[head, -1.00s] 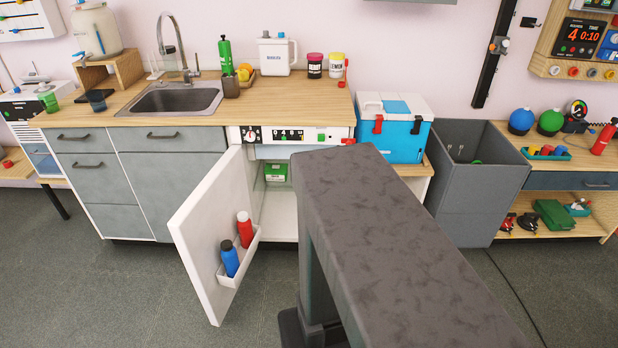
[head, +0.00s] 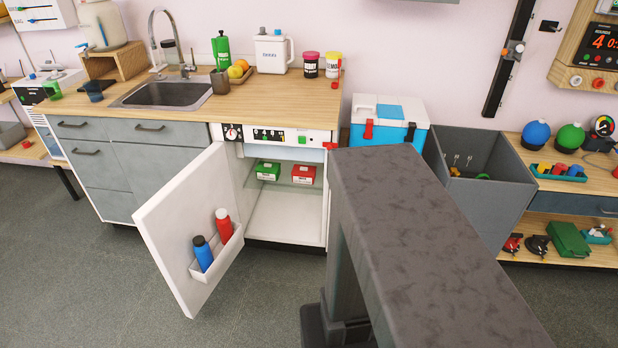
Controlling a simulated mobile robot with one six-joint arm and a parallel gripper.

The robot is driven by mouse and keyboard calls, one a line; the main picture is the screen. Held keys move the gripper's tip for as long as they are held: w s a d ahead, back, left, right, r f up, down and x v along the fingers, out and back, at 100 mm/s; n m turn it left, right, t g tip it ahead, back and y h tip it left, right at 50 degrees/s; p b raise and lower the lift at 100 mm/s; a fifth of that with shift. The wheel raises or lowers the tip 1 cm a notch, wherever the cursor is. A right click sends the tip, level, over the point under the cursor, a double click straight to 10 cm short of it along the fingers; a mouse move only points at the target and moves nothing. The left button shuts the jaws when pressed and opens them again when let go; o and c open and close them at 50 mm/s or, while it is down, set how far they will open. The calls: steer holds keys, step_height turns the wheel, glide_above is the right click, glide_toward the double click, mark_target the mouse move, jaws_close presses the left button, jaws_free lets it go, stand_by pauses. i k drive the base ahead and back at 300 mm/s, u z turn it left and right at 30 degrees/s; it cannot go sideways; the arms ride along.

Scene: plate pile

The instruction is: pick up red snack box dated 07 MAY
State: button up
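A red snack box (head: 304,175) sits on the upper shelf inside the open cabinet, on the right side. Its white label is too small to read a date. A green box (head: 268,171) stands on the same shelf just left of it, a small gap apart. My gripper is not in view, so I cannot see whether it is open or shut. A large dark grey part, likely of my own arm, fills the lower right and stands to the right of the cabinet opening.
The white cabinet door (head: 178,232) stands wide open to the left, with a red bottle (head: 222,226) and a blue bottle (head: 203,254) in its rack. The cabinet's lower space is empty. A blue-and-white cooler (head: 386,122) and a grey bin (head: 480,190) stand at right. Floor at left is clear.

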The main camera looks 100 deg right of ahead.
mark_target(299, 179)
steer(key=u, duration=0.3)
steer(key=k, duration=0.5)
steer(key=z, duration=1.95)
steer(key=i, duration=0.95)
steer(key=z, duration=0.1)
steer(key=k, duration=0.4)
steer(key=z, duration=0.05)
